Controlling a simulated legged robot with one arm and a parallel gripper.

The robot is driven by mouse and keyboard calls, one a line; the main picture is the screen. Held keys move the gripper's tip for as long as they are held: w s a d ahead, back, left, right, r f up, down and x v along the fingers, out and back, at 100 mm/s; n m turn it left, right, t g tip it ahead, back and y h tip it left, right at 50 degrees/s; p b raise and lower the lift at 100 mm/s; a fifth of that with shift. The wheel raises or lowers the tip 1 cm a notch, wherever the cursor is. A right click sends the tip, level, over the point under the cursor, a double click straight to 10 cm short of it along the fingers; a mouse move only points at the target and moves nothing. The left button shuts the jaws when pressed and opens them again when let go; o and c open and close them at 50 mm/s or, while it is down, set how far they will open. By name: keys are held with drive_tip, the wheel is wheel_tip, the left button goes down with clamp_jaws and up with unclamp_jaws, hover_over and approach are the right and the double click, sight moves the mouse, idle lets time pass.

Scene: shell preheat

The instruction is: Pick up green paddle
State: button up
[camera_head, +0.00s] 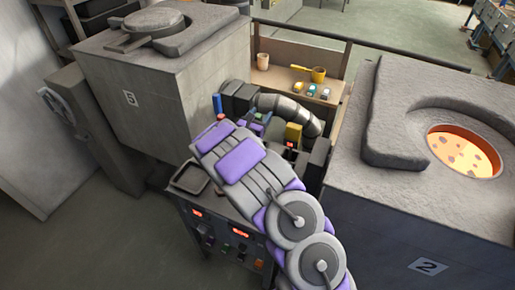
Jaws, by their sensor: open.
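A small green piece (263,117) shows among coloured parts behind my arm, beside dark machinery. It may be the green paddle, but its shape is mostly hidden. A blue upright piece (217,104), a red piece (221,117) and a yellow block (293,132) stand around it. My purple and grey arm reaches from the bottom right up to the middle, in front of this area. I cannot make out the gripper's fingers; the arm and the machinery block that area.
Grey block 5 (143,100) stands at left with a lidded top. Block 2 (400,215), at right, has a glowing round opening (464,151). A wooden shelf (280,76) behind holds a cup (263,61) and a yellow ladle (318,75). A control console (222,238) stands below.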

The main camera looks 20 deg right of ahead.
drive_tip(key=shift+c, duration=0.8)
drive_tip(key=shift+a, duration=0.2)
drive_tip(key=c, duration=0.6)
drive_tip(key=shift+d, duration=0.1)
drive_tip(key=shift+c, duration=1.4)
